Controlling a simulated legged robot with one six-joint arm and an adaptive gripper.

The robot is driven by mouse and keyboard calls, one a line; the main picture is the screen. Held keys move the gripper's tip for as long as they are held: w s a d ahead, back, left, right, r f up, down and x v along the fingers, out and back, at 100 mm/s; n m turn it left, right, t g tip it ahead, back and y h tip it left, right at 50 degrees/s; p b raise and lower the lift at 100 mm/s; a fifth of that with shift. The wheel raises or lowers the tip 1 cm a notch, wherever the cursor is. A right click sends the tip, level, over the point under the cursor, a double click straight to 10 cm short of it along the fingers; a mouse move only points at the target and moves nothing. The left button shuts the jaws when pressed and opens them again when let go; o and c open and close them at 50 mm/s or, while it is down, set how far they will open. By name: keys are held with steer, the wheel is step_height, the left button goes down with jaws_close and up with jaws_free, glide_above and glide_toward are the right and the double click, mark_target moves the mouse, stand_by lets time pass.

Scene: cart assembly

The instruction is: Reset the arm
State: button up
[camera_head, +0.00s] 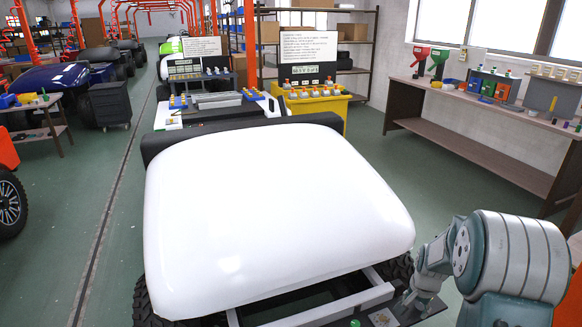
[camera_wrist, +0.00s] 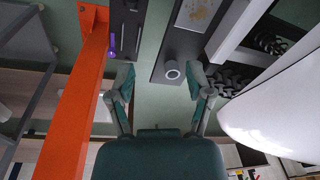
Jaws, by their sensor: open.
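My gripper (camera_wrist: 160,82) shows in the wrist view with its two teal fingers spread apart and nothing between them. In the head view my arm (camera_head: 505,255) is folded at the lower right, beside the front right corner of the cart's glossy white body panel (camera_head: 270,210). The wrist view shows part of that white panel (camera_wrist: 275,115) at the right, apart from the fingers. A small white round part (camera_wrist: 172,70) on a dark surface appears beyond the fingertips. I cannot tell its distance.
An orange post (camera_wrist: 80,90) runs along the left of the wrist view. In the head view, a yellow bin (camera_head: 318,112) and a parts table stand behind the cart. A long workbench (camera_head: 470,130) lines the right wall. Green floor is clear between cart and bench.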

steer(key=s+a+r+n+t, duration=0.1)
steer(key=s+a+r+n, duration=0.1)
steer(key=s+a+r, duration=0.3)
steer(key=s+a+r+n, duration=0.1)
steer(key=a+r, duration=0.1)
steer(key=r, duration=0.6)
steer(key=s+a+r+n+t, duration=0.1)
steer(key=s+a+r+n, duration=0.1)
steer(key=s+a+r, duration=0.3)
steer(key=s+a+r+n+t, duration=0.1)
steer(key=s+a+r+n, duration=0.1)
steer(key=s, duration=0.5)
steer(key=s+a+r+n+t, duration=0.1)
steer(key=s+a+r+n, duration=0.2)
steer(key=s, duration=0.4)
step_height(320, 180, up, 3)
steer(key=shift+s+a+f, duration=0.1)
steer(key=shift+s+a, duration=0.1)
steer(key=shift+a, duration=0.35)
steer(key=shift+c, duration=0.6)
steer(key=shift+d, duration=0.15)
